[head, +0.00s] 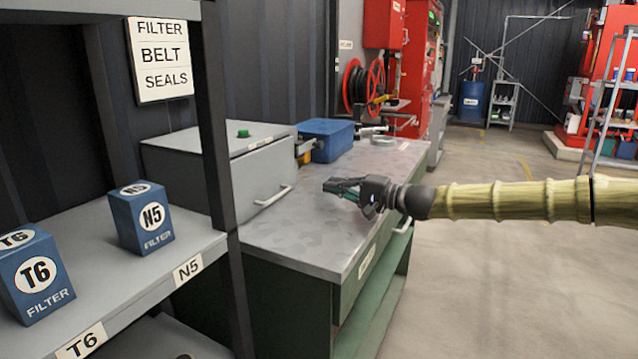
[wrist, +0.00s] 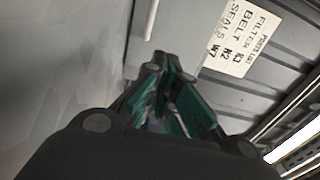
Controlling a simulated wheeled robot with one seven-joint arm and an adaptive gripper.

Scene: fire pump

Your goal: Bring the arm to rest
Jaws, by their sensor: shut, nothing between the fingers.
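My gripper (head: 340,187) is shut and empty, held out above the grey top of the workbench (head: 300,235) in the head view. My arm (head: 510,200) reaches in from the right, roughly level, over the bench's right edge. In the wrist view the green-padded fingers (wrist: 170,100) are together with nothing between them. The gripper points left, toward the grey box with a handle (head: 255,170), and is apart from it. Whether the fingertips clear the bench top by much is hard to tell.
A shelf at left holds a blue N5 filter box (head: 146,218) and a blue T6 filter box (head: 35,275). A blue case (head: 326,139) stands at the bench's back. A printed label (wrist: 242,40) shows in the wrist view. Open floor (head: 480,290) lies right of the bench.

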